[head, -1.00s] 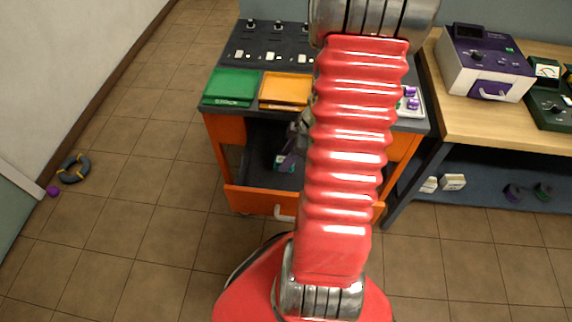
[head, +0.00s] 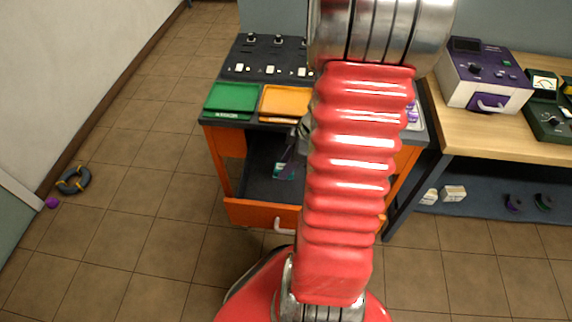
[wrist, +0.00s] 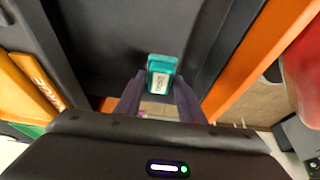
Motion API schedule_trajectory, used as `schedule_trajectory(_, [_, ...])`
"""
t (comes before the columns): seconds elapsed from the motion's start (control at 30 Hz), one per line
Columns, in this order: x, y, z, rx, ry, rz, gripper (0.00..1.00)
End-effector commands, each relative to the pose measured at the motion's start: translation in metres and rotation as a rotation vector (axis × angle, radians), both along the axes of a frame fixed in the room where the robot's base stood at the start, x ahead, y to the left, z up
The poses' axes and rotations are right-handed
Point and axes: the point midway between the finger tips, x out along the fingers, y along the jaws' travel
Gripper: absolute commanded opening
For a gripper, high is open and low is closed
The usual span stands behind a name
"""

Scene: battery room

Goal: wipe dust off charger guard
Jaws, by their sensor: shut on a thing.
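A small teal block with a pale printed label (wrist: 161,76) is between the tips of my gripper (wrist: 158,90) in the wrist view. The two dark purple fingers are shut on it. In the head view the teal block (head: 284,171) shows small, over the dark interior of the open orange drawer (head: 262,214). Most of my gripper is hidden there behind my red arm. I cannot tell whether the block touches the drawer floor. I cannot make out the charger guard or any dust.
A green tray (head: 232,97) and an orange tray (head: 284,101) sit on the cart top, before a dark switch panel (head: 268,58). A purple and white device (head: 484,76) stands on the wooden bench (head: 500,134) at right.

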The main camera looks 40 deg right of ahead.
Motion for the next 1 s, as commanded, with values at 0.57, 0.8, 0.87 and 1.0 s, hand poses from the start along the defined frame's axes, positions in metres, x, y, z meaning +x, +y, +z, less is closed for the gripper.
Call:
schedule_trajectory(0.57, [0.041,0.018,0.014,-0.003,-0.003,-0.073,0.17])
schedule_trajectory(0.8, [0.094,0.049,0.035,-0.002,-0.004,-0.190,0.17])
schedule_trajectory(0.87, [0.106,0.057,0.040,-0.002,-0.004,-0.220,0.17])
schedule_trajectory(1.0, [0.130,0.077,0.052,-0.003,-0.004,-0.281,0.17])
